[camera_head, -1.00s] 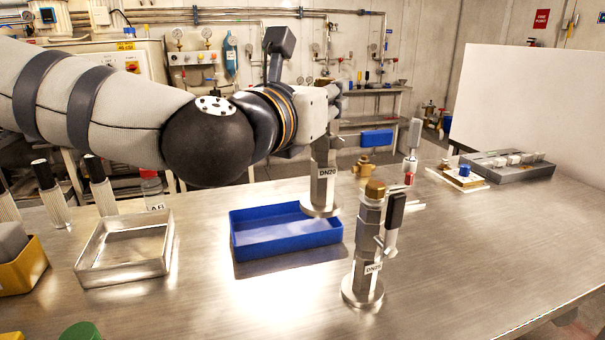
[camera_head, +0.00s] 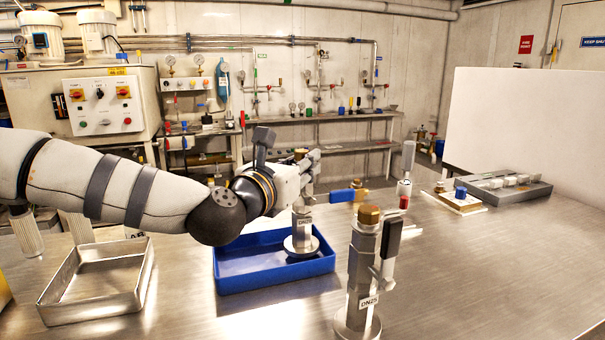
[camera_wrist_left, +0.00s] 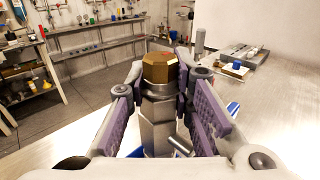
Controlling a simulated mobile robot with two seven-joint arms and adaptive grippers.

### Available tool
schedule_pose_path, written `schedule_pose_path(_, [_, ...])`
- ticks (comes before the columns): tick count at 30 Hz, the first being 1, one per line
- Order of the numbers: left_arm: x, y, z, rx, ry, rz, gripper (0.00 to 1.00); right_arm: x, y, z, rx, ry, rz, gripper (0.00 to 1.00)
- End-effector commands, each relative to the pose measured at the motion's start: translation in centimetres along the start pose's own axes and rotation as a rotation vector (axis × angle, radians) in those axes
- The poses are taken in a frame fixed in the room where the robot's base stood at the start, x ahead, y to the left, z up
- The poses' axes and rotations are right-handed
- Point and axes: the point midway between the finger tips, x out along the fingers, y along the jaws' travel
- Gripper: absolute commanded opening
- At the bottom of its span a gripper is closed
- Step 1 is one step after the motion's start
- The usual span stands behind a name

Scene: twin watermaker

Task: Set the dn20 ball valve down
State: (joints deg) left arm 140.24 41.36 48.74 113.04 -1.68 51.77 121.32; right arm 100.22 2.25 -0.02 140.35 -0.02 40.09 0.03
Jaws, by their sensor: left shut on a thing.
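The DN20 ball valve (camera_head: 301,232) is upright, a grey hexagonal body on a round metal base, with a DN20 label. Its base is inside the outline of the blue tray (camera_head: 238,283), near the right end; I cannot tell if it touches the tray floor. My left gripper (camera_head: 306,170) is shut on its upper part. In the left wrist view, the purple-padded fingers of the left gripper (camera_wrist_left: 163,105) flank the valve, and its brass cap (camera_wrist_left: 160,69) shows between them. My right gripper is not in view.
A DN25 valve (camera_head: 363,268) stands upright on the bench right of the tray. An empty metal tray (camera_head: 140,293) is at the left. A brass valve with a blue handle (camera_head: 343,196) and a grey block (camera_head: 512,192) lie farther back.

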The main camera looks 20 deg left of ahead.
Motion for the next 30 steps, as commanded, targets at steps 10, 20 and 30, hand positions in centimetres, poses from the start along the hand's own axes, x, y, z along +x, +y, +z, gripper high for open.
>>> schedule_pose_path(10, [0.0, 0.0, -1.1, 0.000, -0.011, 0.001, 0.00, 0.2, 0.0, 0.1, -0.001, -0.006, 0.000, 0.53])
schedule_pose_path(20, [-0.1, 0.0, -1.8, 0.000, -0.003, 0.000, 0.41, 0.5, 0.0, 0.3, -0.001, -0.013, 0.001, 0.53])
schedule_pose_path(30, [-0.1, 0.0, -1.2, 0.001, -0.006, 0.000, 0.41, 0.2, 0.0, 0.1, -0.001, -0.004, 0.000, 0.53])
